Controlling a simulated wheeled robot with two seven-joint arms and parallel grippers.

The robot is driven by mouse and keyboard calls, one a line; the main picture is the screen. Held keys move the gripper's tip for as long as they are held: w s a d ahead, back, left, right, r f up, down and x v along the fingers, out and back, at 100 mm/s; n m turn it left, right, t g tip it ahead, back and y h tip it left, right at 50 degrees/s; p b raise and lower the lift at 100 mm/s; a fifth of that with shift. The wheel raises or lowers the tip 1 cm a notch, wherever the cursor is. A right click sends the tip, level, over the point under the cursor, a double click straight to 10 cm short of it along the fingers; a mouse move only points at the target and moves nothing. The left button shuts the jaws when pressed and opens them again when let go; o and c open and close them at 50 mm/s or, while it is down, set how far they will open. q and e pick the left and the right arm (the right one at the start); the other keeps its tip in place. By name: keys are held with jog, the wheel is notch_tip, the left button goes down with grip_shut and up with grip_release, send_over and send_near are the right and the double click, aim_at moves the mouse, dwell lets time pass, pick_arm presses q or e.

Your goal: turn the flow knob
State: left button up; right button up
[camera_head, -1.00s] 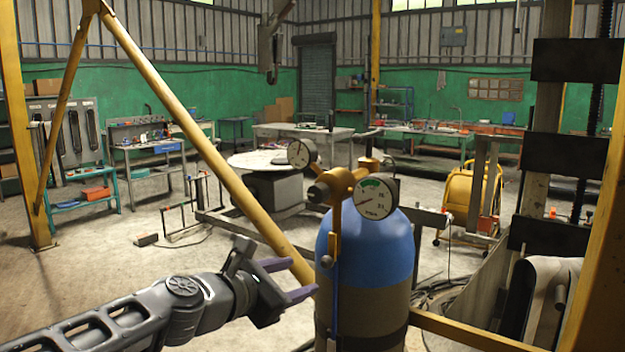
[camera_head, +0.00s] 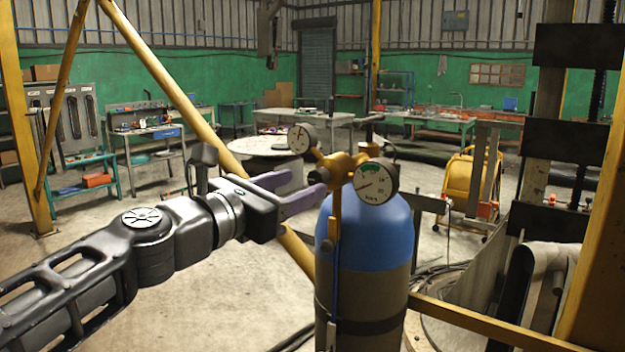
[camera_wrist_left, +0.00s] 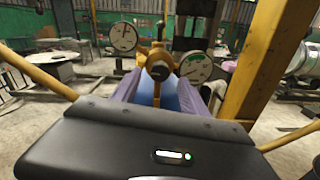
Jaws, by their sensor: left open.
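The flow knob (camera_wrist_left: 158,70) is a small dark round knob on the front of the brass regulator (camera_wrist_left: 160,55) in the left wrist view. In the head view, the brass regulator (camera_head: 343,165) sits atop a blue-topped gas cylinder (camera_head: 366,240), and the knob (camera_head: 324,175) shows small and dark at its left. My left gripper (camera_head: 304,185) is open, its purple fingers pointing at the knob. In the wrist view the knob appears between the fingers, just beyond their tips; I cannot tell whether they touch it. My right gripper is not in view.
Two round gauges flank the regulator, a left one (camera_head: 301,138) and a right one (camera_head: 376,181). A yellow diagonal brace (camera_head: 165,80) passes behind my left arm. A yellow rail (camera_head: 480,325) runs at the lower right. Open floor lies to the left.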

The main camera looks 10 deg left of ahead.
aim_at(314, 179)
pick_arm(q)
jog(key=x, duration=0.4)
jog(key=shift+w+d, duration=0.1)
jog(key=shift+w, duration=0.15)
jog(key=shift+c, duration=0.3)
grip_shut()
